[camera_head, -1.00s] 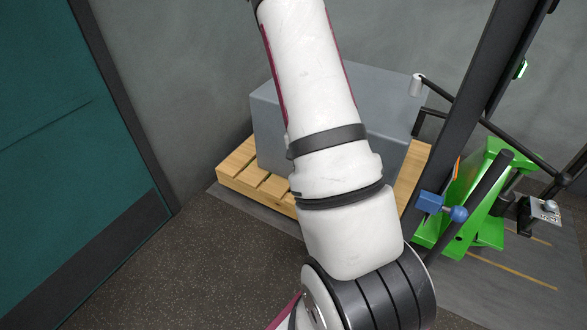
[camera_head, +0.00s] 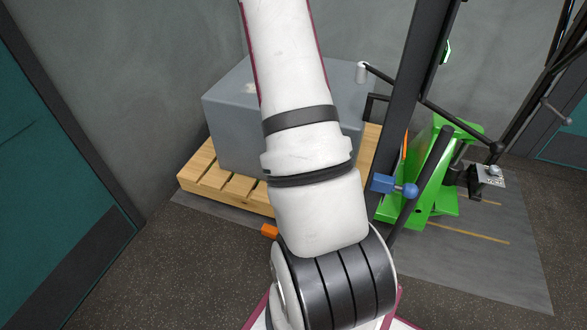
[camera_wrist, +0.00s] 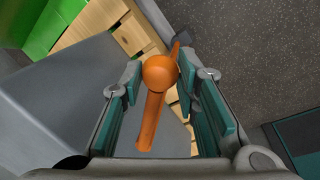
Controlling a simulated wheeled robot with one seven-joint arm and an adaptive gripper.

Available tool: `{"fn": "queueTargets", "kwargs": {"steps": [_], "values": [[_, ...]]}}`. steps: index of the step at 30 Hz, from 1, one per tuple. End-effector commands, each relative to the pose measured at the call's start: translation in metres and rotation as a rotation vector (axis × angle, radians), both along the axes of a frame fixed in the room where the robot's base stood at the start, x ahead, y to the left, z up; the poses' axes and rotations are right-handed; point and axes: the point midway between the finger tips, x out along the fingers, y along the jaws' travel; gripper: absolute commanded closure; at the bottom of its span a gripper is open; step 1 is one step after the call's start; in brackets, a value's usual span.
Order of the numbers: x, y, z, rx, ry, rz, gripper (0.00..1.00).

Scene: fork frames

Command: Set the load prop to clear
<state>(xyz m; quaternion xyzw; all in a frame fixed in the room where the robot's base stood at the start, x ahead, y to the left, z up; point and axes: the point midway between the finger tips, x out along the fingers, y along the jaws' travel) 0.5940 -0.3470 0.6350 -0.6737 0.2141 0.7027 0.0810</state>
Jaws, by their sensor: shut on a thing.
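An orange handle with a round ball end (camera_wrist: 159,73) and a straight rod (camera_wrist: 150,122) sits between the jaws of my gripper (camera_wrist: 165,90) in the wrist view. My gripper is shut on this handle. I cannot tell from the picture where the handle's far end is fixed. In the head view, a small orange piece (camera_head: 270,231) shows at the pallet's front edge, beside my arm. The large grey load (camera_head: 232,122) rests on a wooden pallet (camera_head: 208,188). My white arm hides part of both, and my gripper is not visible there.
A green lifting machine (camera_head: 434,175) with a dark mast (camera_head: 408,85) and a blue ball-ended lever (camera_head: 395,186) stands at right. Teal panels (camera_head: 40,190) stand at left. Grey walls are close behind the pallet. Dark speckled floor (camera_head: 180,270) is open in front.

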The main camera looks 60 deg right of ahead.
Motion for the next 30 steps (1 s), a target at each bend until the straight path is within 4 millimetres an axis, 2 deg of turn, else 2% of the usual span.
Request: {"fn": "queueTargets", "kwargs": {"steps": [20,21,23,24,30], "values": [[-0.0039,-0.0083,0.0002,-0.003,-0.002,0.066,1.0],[-0.004,-0.0083,0.0002,-0.003,-0.002,0.066,0.69],[-0.004,-0.0086,0.0002,-0.004,-0.002,0.065,0.56],[-0.004,-0.0084,0.0002,-0.003,-0.003,0.065,0.51],[-0.004,-0.0074,0.0001,-0.002,-0.001,0.065,0.51]]}}
